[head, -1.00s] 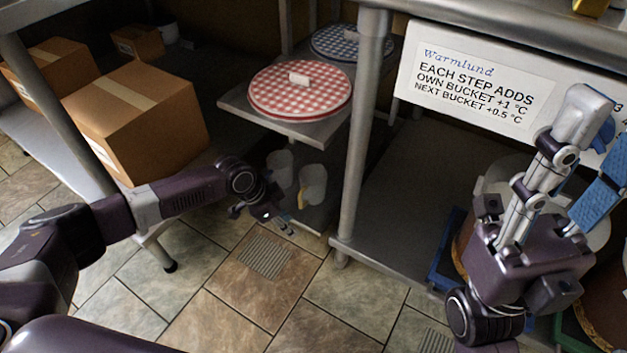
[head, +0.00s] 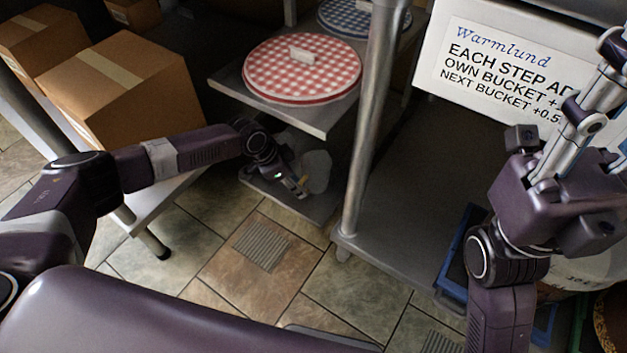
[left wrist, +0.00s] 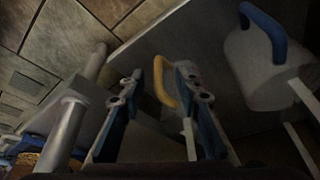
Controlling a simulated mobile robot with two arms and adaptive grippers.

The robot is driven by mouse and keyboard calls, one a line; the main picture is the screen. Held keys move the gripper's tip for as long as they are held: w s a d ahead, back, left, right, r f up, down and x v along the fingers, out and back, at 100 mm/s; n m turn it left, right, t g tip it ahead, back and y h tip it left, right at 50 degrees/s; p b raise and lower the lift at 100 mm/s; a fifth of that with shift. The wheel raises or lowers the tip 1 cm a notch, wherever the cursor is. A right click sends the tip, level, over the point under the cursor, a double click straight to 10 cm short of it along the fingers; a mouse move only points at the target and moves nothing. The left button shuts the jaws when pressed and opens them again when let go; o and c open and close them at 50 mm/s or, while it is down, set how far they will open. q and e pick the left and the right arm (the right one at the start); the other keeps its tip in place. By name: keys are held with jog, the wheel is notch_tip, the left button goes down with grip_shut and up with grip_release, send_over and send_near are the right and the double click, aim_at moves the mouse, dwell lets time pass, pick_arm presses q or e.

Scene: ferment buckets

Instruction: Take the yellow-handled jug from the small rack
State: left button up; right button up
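The yellow handle (left wrist: 164,84) of the jug shows between the two fingers of my left gripper (left wrist: 162,90) in the left wrist view. The fingers are open, one on each side of the handle; I cannot tell whether they touch it. In the head view a pale jug (head: 318,170) stands on the low shelf of the small rack (head: 318,118), right beside my left gripper (head: 298,187), which hides its handle. A white jug with a blue handle (left wrist: 262,65) stands to the right in the left wrist view. My right gripper (head: 602,100) is raised at the right edge, partly cut off.
A red checked lid (head: 303,80) and a blue checked lid (head: 345,20) lie on the rack's upper shelf. A metal post (head: 368,150) stands right of the jug. Cardboard boxes (head: 100,95) are at the left. A white sign (head: 500,75) hangs at the upper right.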

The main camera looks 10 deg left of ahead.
pick_arm(q)
jog(key=shift+b+x, duration=0.7)
jog(key=shift+x, duration=0.75)
jog(key=shift+c, duration=0.3)
grip_shut()
